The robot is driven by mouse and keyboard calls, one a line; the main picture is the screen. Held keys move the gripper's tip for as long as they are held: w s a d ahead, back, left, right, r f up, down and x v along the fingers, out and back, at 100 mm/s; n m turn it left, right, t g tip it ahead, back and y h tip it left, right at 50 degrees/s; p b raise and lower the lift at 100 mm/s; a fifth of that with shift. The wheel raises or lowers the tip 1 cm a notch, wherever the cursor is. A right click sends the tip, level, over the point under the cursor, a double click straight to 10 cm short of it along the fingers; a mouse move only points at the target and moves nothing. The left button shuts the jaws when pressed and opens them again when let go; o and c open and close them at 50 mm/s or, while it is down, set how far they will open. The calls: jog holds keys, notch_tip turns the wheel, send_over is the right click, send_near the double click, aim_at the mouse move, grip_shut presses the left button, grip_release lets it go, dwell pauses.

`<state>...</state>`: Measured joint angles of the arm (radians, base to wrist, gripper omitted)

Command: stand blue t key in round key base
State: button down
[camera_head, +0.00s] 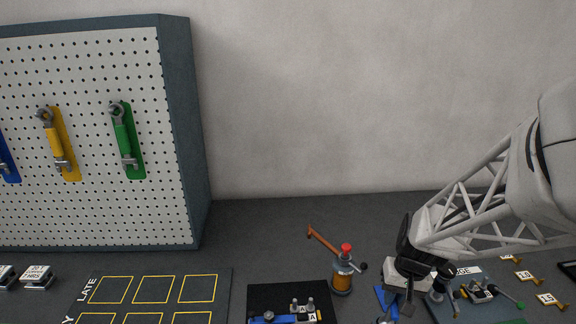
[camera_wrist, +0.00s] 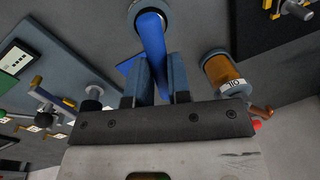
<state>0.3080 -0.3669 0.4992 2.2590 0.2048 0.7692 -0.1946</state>
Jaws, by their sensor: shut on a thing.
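The blue T key (camera_wrist: 152,42) is a thick blue bar in the wrist view. My gripper (camera_wrist: 160,82) is shut on it, with one finger on each side. The key's far end meets a round grey ring-shaped part (camera_wrist: 133,10) at the top edge of the wrist view. This looks like the round key base, but I cannot tell whether the key sits in it or only lines up in front of it. In the head view my gripper (camera_head: 405,300) points down near the bench's front edge and mostly hides the key and the base.
An oil bottle (camera_head: 342,272) with a red cap stands left of my gripper; it also shows in the wrist view (camera_wrist: 225,72). A dark mat with parts (camera_head: 270,292) lies farther left. A grey board with fittings (camera_head: 480,308) lies close on the right. A pegboard (camera_head: 90,140) stands at the back left.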

jog(key=c, duration=0.5)
grip_release()
jog(key=shift+r, duration=0.25)
jog(key=shift+r, duration=3.25)
